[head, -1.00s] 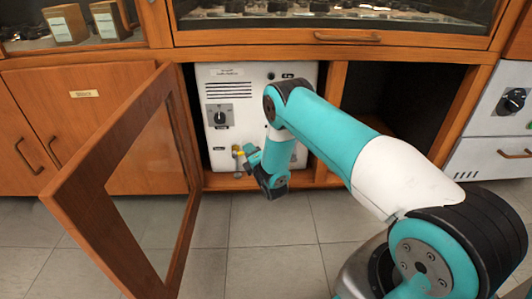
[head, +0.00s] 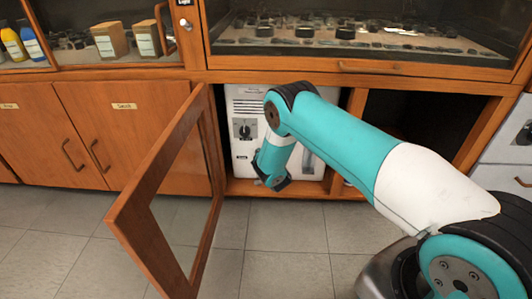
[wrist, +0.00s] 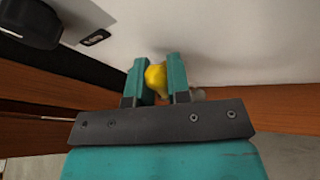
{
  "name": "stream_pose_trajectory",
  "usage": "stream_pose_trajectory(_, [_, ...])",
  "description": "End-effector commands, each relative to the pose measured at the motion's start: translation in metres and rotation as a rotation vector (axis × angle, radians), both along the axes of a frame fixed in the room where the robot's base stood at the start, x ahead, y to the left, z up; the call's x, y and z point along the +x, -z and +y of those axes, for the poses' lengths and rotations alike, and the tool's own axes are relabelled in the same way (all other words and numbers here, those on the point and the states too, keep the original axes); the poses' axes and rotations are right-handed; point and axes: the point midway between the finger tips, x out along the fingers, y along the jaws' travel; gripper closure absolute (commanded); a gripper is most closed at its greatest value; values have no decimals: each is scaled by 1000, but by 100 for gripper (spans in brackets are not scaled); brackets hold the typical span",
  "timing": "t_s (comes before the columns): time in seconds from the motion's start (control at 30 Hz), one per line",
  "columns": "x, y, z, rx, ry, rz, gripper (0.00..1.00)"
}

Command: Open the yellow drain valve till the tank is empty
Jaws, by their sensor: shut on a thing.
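The yellow drain valve (wrist: 156,78) shows in the wrist view as a small rounded yellow knob low on a white surface. My gripper (wrist: 157,82) has one teal finger on each side of it and is shut on it. In the head view the valve and the fingertips are hidden behind my own wrist. The white unit (head: 243,158) stands inside the wooden cabinet, with a dark rotary knob (head: 243,130) on its front. The level in the tank cannot be made out.
A glazed wooden door (head: 165,192) stands open to the left of the white unit. The cabinet's wooden bottom edge (head: 320,188) runs just below the unit. A dark empty bay (head: 415,125) lies to the right. The tiled floor (head: 285,235) in front is clear.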

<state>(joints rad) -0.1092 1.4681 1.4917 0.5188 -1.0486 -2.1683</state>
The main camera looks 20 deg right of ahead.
Motion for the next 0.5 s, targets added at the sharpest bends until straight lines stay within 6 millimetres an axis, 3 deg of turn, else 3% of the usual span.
stream_pose_trajectory(0.5, [3, 1, 15, -216, -7, 129, 100])
